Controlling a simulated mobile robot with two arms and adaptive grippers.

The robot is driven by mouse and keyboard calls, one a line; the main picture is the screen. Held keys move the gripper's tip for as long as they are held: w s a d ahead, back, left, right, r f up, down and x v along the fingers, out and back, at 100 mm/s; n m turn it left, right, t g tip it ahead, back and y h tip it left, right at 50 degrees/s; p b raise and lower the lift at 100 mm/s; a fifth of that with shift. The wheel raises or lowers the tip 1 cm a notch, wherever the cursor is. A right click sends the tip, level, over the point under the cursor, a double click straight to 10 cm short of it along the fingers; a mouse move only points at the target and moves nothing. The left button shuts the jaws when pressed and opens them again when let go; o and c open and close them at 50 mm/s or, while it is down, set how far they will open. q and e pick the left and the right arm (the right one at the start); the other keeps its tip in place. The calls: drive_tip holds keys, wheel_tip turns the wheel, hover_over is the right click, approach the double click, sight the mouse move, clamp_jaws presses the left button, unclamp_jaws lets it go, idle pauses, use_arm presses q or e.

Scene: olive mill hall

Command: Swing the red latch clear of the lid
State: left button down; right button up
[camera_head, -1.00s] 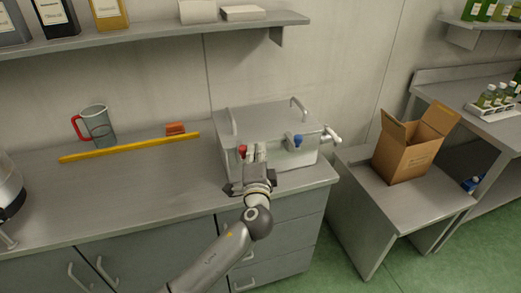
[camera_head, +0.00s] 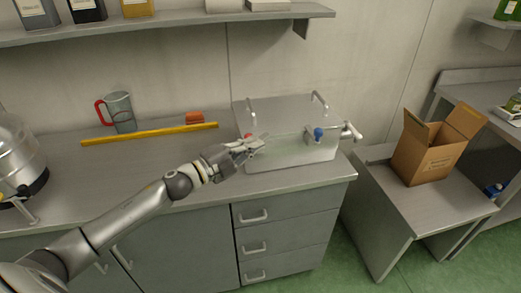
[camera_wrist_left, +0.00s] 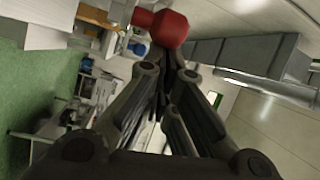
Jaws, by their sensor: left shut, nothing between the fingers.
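A pale metal box (camera_head: 295,155) with a grey lid (camera_head: 285,109) stands at the right end of the counter. The red latch (camera_head: 248,136) is at the left of its front, mostly hidden behind my left gripper (camera_head: 264,140). A blue latch (camera_head: 318,133) sits at the right of the front. My left gripper is shut and empty, its tips in front of the box by the red latch. In the left wrist view, the red latch's knob (camera_wrist_left: 170,29) shows just beyond the fingertips (camera_wrist_left: 166,72); I cannot tell whether they touch.
A white tap (camera_head: 351,132) sticks out from the box's right side. A yellow bar (camera_head: 150,133), an orange block (camera_head: 194,118) and a red-handled jug (camera_head: 121,112) are on the counter left of the box. An open cardboard carton (camera_head: 425,160) stands on the lower table at right.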

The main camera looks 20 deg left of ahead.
sight(246, 137)
use_arm(q)
drive_tip(key=shift+w+a+m+g+h+b, duration=0.15)
drive_tip(key=shift+a+m+g+h+b, duration=0.8)
drive_tip(key=shift+a+h+b, duration=0.25)
drive_tip(key=shift+w+a+m+g+h+b, duration=0.15)
drive_tip(key=shift+a+m+g+h+b, duration=0.8)
drive_tip(key=shift+h+b, duration=0.3)
drive_tip(key=shift+a, duration=0.1)
drive_tip(key=shift+r, duration=0.1)
